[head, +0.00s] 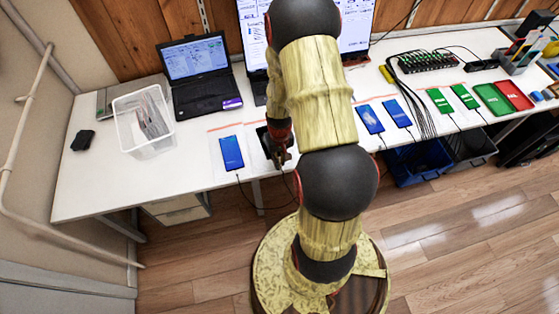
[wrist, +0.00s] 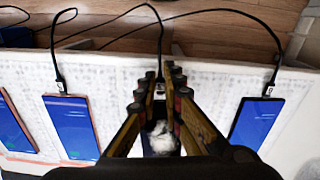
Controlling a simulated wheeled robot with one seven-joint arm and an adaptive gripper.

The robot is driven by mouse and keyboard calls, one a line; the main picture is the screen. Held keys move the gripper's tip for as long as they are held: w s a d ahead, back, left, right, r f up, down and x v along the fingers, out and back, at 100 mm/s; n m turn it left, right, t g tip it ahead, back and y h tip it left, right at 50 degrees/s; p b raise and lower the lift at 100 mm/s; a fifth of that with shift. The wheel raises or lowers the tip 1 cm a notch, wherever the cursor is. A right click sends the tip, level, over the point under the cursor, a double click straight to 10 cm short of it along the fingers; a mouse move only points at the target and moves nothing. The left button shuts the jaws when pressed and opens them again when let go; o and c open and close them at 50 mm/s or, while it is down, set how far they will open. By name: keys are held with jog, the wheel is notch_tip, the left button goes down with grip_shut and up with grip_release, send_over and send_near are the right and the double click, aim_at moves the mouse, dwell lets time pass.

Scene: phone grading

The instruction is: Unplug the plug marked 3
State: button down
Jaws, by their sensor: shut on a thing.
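My gripper (wrist: 158,92) is at the table's front edge, its fingers shut around a small plug (wrist: 160,86) on a black cable. The number on this plug is too small to read. A dark, whitish-patched surface (wrist: 162,140) shows between the fingers; I cannot tell what it is. In the head view my gripper (head: 279,158) is partly hidden behind my arm. In the wrist view, one blue-screened phone (wrist: 256,122) with its own plug (wrist: 268,89) lies to the right. Another phone (wrist: 72,128) with a plug (wrist: 62,86) lies to the left.
Black cables hang over the front edge. The table's left front is clear.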

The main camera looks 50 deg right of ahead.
jog(key=shift+f, duration=0.45)
jog(key=c, duration=1.8)
grip_release()
jog(key=shift+c, duration=0.2)
jog(key=shift+r, duration=0.1)
jog(key=shift+r+p, duration=2.1)
jog(key=shift+r, duration=0.85)
